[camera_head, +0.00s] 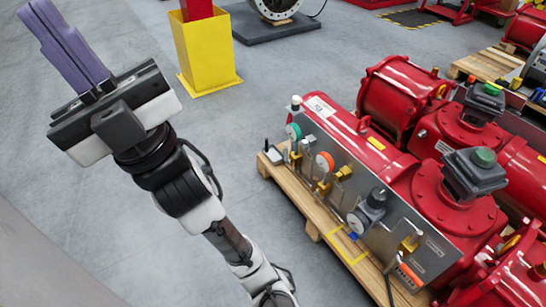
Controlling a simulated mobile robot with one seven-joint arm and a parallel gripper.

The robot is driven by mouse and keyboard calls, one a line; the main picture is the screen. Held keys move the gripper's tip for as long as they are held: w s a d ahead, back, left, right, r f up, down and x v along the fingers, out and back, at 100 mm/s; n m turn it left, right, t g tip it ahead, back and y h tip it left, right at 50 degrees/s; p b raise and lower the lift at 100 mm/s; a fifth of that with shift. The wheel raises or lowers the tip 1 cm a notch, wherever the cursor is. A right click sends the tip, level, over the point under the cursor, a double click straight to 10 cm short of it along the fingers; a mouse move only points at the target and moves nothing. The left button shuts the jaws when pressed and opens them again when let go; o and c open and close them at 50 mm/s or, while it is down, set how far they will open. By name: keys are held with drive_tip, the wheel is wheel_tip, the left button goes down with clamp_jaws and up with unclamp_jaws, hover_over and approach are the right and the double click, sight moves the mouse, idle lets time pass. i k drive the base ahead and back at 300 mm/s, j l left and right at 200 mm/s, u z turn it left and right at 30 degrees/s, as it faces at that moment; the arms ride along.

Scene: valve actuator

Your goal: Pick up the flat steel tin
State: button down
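My gripper (40,14) is at the upper left, held up over bare floor and well apart from the red machine. Its two purple fingers lie side by side against each other, with nothing seen between them, so it looks shut and empty. I cannot pick out a flat steel tin for certain. A small grey flat item (275,157) with a dark upright part lies at the left corner of the wooden pallet. It is too small to tell what it is.
The red valve actuator (443,200) with a grey gauge panel (335,172) stands on the wooden pallet (318,222) at right. A yellow bollard base (207,50) stands at top. A dark slab (250,24) lies behind it. The grey floor between my arm and the pallet is clear.

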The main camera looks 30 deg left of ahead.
sight(274, 155)
drive_tip(key=i+j+u, duration=0.15)
drive_tip(key=u, duration=0.45)
drive_tip(key=i+j+u, duration=0.3)
drive_tip(key=i, duration=0.25)
drive_tip(key=i+u, duration=0.25)
drive_tip(key=i, duration=0.25)
drive_tip(key=i+u, duration=0.1)
drive_tip(key=i, duration=1.4)
